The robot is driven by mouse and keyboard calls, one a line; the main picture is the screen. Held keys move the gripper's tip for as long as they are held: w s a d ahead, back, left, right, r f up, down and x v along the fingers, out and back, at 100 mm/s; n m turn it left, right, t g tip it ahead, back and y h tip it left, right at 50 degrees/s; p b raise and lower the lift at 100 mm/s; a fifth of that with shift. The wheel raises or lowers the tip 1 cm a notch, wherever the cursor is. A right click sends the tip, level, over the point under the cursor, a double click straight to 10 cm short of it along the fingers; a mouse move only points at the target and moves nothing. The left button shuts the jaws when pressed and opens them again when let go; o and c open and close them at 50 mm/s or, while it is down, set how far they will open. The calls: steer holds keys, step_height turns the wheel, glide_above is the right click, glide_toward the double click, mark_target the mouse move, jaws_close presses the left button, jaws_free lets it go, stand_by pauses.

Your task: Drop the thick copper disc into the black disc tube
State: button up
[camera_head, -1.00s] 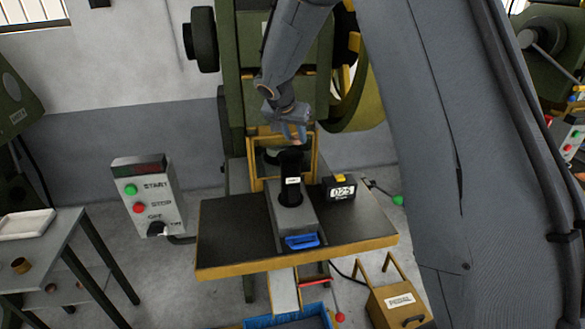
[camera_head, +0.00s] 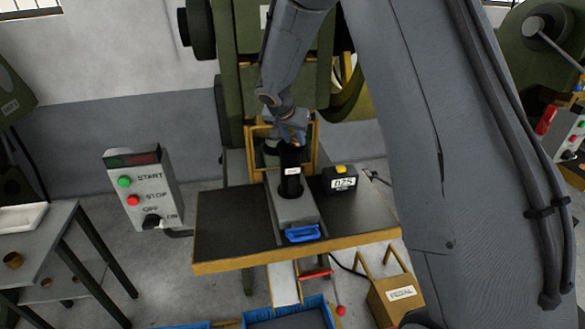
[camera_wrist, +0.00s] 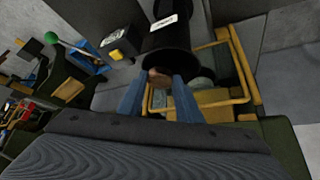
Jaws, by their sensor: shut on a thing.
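The black disc tube (camera_head: 290,181) stands upright on a grey block on the press table, with a white label on its front. My gripper (camera_head: 292,142) is at the top of the tube, pointing down. In the wrist view the two blue fingers of my gripper (camera_wrist: 160,84) are shut on the copper disc (camera_wrist: 160,77), a brown round piece between the fingertips. The tube (camera_wrist: 168,42) shows just beyond, and the disc overlaps its dark mouth in the picture. I cannot tell whether the disc is inside the rim. The head view does not show the disc clearly.
The press table (camera_head: 235,225) has a yellow edge. A display box (camera_head: 341,179) sits right of the tube and a blue handle (camera_head: 303,233) in front. Yellow guard bars (camera_head: 252,150) stand behind. A control box (camera_head: 145,190) is at the left.

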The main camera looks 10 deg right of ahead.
steer(key=o, duration=1.3)
steer(key=shift+r, duration=0.15)
steer(key=shift+b+v, duration=1.15)
steer(key=shift+v, duration=2.7)
steer(key=shift+s, duration=0.1)
steer(key=s+d+f+n+g+y, duration=0.1)
steer(key=s+f+n, duration=0.1)
steer(key=s, duration=0.8)
steer(key=s+d+f+n+g+y, duration=0.1)
steer(key=s+f+n, duration=0.1)
steer(key=s, duration=0.9)
steer(key=s+d+f+n+g+y, duration=0.1)
steer(key=s+f, duration=0.3)
steer(key=s, duration=0.7)
steer(key=shift+d+n+g+y, duration=0.1)
steer(key=shift+n+g+y, duration=0.3)
steer(key=shift+n, duration=0.5)
